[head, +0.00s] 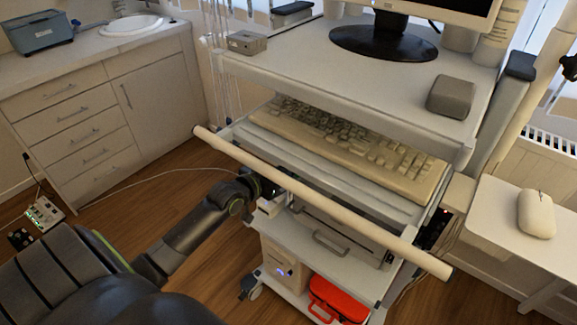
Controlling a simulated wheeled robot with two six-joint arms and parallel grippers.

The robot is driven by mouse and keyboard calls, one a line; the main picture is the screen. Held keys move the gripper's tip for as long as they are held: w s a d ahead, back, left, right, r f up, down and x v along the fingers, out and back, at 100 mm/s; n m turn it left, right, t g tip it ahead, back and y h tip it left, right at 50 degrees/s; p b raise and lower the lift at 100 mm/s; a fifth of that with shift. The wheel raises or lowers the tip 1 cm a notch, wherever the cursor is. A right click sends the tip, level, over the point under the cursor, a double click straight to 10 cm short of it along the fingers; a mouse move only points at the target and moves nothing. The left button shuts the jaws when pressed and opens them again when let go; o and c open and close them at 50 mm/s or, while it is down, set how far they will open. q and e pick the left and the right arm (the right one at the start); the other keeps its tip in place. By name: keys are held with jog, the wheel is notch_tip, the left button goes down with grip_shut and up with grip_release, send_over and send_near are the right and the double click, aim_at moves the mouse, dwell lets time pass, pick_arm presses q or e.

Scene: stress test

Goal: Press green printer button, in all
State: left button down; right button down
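My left arm comes in from the lower left and reaches to the left side of a wheeled cart (380,95). Its dark gripper (268,188) is at the cart's left edge, just under a long beige bar, and its fingertips are too small and dark to make out. Beside it, under the keyboard shelf, is a pale unit with a handle (330,243); I cannot tell whether this is the printer. I see no green button clearly. My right gripper is not in view.
The beige bar (310,195) slants across the cart's front. A keyboard (350,145) lies on the pull-out shelf. A red case (338,300) and a beige box (283,265) are on the lower shelf. A white mouse-shaped object (536,213) is on a side table.

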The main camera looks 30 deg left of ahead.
pick_arm(q)
jog(key=v, duration=0.4)
jog(key=shift+s+r, duration=0.1)
jog(key=shift+r, duration=0.05)
dwell(0.4)
jog(key=s+a+f+n+g+y+p, duration=0.15)
jog(key=s+f, duration=0.35)
jog(key=f, duration=0.5)
jog(key=s+a+f+g+y, duration=0.1)
jog(key=s+f+g, duration=0.3)
jog(key=f, duration=0.7)
jog(key=s+a+f+n+g+y, duration=0.1)
jog(key=s+a+f+g, duration=0.1)
jog(key=s+f, duration=0.6)
jog(key=s+d+f+g, duration=0.2)
jog(key=s+d+f, duration=0.2)
jog(key=s, duration=0.5)
jog(key=s+d+f+m+g, duration=0.1)
jog(key=s+d+f+g, duration=0.1)
jog(key=s+d+f, duration=0.2)
jog(key=s+d+f+g+h+p, duration=0.1)
jog(key=s+d+f, duration=0.3)
jog(key=s+f, duration=0.5)
jog(key=s+g, duration=0.1)
jog(key=s, duration=0.4)
jog(key=shift+f+m, duration=0.35)
